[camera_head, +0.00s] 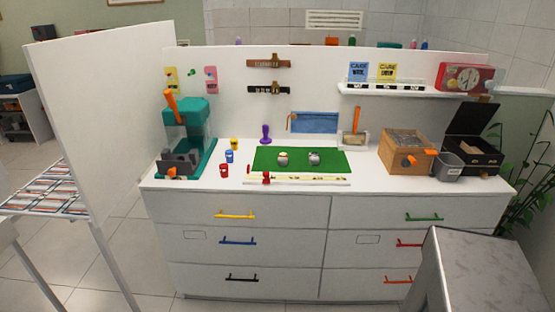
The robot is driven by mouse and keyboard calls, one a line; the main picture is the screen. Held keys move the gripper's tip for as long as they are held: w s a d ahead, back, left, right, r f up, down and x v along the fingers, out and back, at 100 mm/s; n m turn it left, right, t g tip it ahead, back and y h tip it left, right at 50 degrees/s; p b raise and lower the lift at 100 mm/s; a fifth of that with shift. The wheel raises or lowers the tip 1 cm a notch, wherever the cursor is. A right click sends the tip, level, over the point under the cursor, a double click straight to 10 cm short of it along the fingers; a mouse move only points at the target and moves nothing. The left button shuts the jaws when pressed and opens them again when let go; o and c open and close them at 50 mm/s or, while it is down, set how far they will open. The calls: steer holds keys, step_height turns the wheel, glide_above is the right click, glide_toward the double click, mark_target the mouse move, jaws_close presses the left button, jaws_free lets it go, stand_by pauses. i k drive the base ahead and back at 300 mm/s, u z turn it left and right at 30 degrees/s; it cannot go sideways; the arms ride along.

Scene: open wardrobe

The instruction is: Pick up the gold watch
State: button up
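A green mat (263,165) lies flat on the white dresser top. Two small round objects sit on it, side by side and apart. The left one (283,158) is yellowish, gold-toned in part; it may be the gold watch. The right one (314,158) is grey-silver. Both are too small to read in detail. My gripper is not in view, so its state does not show.
A teal machine (188,132) with an orange lever stands left; small coloured cups (229,156) and a purple stamp-like object (266,134) are nearby. A pale strip (320,180) lies in front. A wooden box (407,150), grey bin (447,168) and black open box (472,155) stand right.

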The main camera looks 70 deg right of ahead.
mark_target(283, 158)
steer(key=i, duration=0.8)
steer(key=u, duration=1.1)
steer(key=k, duration=0.1)
steer(key=z, duration=2.8)
steer(key=i, duration=0.55)
steer(key=z, duration=0.1)
